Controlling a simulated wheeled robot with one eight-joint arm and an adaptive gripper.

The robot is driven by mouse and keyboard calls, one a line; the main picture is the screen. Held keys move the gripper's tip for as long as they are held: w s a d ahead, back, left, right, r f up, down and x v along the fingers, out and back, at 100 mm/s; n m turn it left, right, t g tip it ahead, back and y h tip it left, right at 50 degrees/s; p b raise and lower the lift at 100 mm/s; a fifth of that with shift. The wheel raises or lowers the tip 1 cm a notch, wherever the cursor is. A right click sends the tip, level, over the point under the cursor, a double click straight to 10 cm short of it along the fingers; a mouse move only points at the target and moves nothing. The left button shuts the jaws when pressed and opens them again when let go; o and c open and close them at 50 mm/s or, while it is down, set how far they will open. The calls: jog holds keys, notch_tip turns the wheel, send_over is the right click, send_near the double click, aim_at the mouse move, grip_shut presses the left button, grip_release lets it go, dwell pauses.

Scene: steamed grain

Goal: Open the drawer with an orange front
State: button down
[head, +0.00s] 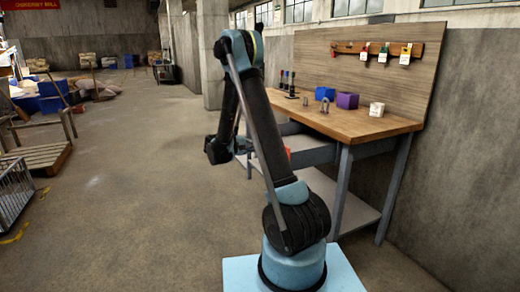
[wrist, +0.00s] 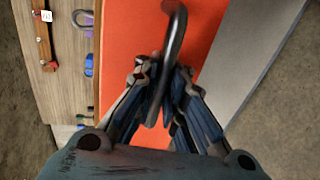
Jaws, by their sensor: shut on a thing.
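The drawer's orange front (wrist: 125,35) fills the middle of the wrist view. A small piece of orange (head: 287,152) shows past my arm in the head view, under the workbench top. A dark grey curved handle (wrist: 177,28) stands out from the orange front. My gripper (wrist: 162,82) has its two fingers closed around the handle, one on each side. In the head view my arm hides most of the drawer, and I cannot make out the fingers there. I cannot tell how far the drawer stands out.
The wooden workbench (head: 345,122) stands against the wall. A grey surface (wrist: 255,50) lies right of the orange front. Open concrete floor (head: 130,190) stretches left.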

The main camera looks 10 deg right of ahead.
jog(key=c, duration=1.7)
grip_release()
jog(key=shift+o, duration=0.2)
jog(key=v, duration=1.2)
jog(key=shift+f, duration=0.1)
jog(key=s+d+r+g+y, duration=0.1)
jog(key=s+d+r+y, duration=0.2)
jog(key=s+d, duration=0.45)
jog(key=s+d+r+g+y, duration=0.1)
jog(key=s+d+r+y, duration=0.1)
jog(key=s+d+y, duration=0.5)
jog(key=s+a+f+m+y, duration=0.1)
jog(key=s+f, duration=0.1)
jog(key=s, duration=0.6)
jog(key=s+a+f+m+y, duration=0.1)
jog(key=s+a+f+y, duration=0.1)
jog(key=s, duration=0.7)
jog(key=s+a+f+m+y, duration=0.1)
jog(key=s+f, duration=0.3)
jog(key=s, duration=0.4)
jog(key=shift+s+a+f+y, duration=0.25)
jog(key=shift+s+a+y, duration=0.1)
jog(key=shift+y, duration=0.15)
